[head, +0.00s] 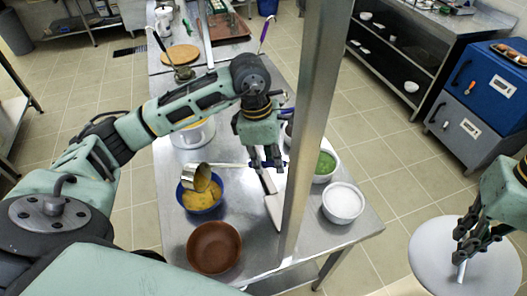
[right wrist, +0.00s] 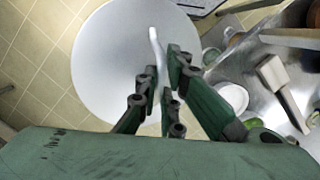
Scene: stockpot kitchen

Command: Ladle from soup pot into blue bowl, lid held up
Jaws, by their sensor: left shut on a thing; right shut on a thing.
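My left gripper (head: 268,160) is shut on the handle of a metal ladle (head: 197,177). The ladle's cup is tilted over the blue bowl (head: 203,207), which holds yellow soup. I cannot tell whether soup is still flowing from the cup. A pale round vessel (head: 205,134), apparently the soup pot, stands behind the bowl, mostly hidden by my left arm. My right gripper (head: 468,236) is shut on the upright handle of the round whitish lid (head: 425,252), held off to the right of the table. The lid also shows in the right wrist view (right wrist: 105,70), beyond the fingers (right wrist: 160,95).
A brown bowl (head: 214,248) stands in front of the blue bowl. A white bowl (head: 343,203) and a bowl with green contents (head: 325,166) are at the table's right. A flat-bladed utensil (head: 273,208) lies mid-table. A metal post (head: 311,115) rises at the right side.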

